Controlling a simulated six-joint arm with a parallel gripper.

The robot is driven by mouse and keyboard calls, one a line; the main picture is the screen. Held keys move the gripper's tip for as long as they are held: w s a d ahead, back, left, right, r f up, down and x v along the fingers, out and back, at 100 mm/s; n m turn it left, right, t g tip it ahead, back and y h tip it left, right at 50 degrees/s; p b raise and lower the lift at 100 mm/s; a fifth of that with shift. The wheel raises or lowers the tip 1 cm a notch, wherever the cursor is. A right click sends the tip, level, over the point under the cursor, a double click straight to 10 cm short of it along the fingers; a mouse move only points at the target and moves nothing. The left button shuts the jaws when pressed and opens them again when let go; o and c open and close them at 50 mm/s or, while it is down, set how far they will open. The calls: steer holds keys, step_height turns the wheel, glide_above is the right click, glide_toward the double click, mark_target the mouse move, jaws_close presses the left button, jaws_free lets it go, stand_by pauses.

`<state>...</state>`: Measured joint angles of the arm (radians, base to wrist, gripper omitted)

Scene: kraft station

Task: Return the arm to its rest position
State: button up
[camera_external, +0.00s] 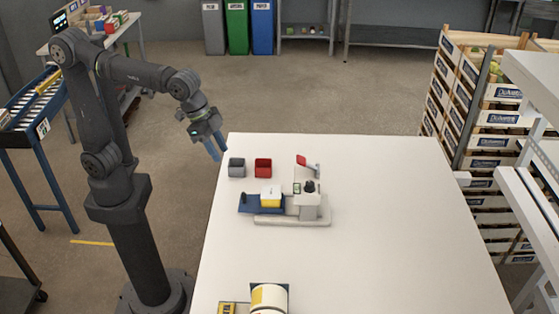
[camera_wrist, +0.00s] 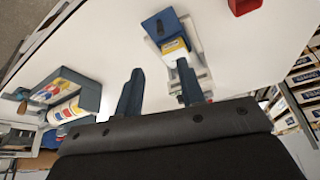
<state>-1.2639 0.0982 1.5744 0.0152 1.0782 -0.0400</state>
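My gripper (camera_external: 212,147) hangs at the left edge of the white table in the external view, above table height. Its two blue fingers point down and to the right. In the wrist view the fingers (camera_wrist: 160,92) stand apart with nothing between them, so the gripper is open and empty. My arm is raised and bent, with its base standing on the floor left of the table.
On the white table (camera_external: 370,230) are a grey bin (camera_external: 236,167), a red bin (camera_external: 263,167), and a fixture (camera_external: 308,207) with a red-handled lever, holding a yellow-and-white block (camera_external: 271,195). Stacked crates (camera_external: 485,115) are at right.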

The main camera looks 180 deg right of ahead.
mark_target(242, 193)
steer(key=shift+f, duration=0.1)
steer(key=x, duration=1.7)
steer(key=shift+a+f, duration=0.1)
steer(key=shift+a, duration=0.1)
steer(key=shift+o, duration=0.4)
steer(key=o, duration=1.3)
steer(key=shift+s+d+r+y, duration=0.2)
steer(key=shift+s+r+y, duration=0.1)
steer(key=shift+s+y, duration=0.1)
steer(key=s+d+r+t+y, duration=0.3)
steer(key=s+d+r+y, duration=0.1)
steer(key=d+r+y, duration=0.3)
steer(key=shift+f+x, duration=0.2)
steer(key=shift+x, duration=2.1)
steer(key=shift+f+x, duration=0.15)
steer(key=shift+x, duration=2.15)
steer(key=shift+s+d, duration=0.15)
steer(key=shift+d, duration=0.2)
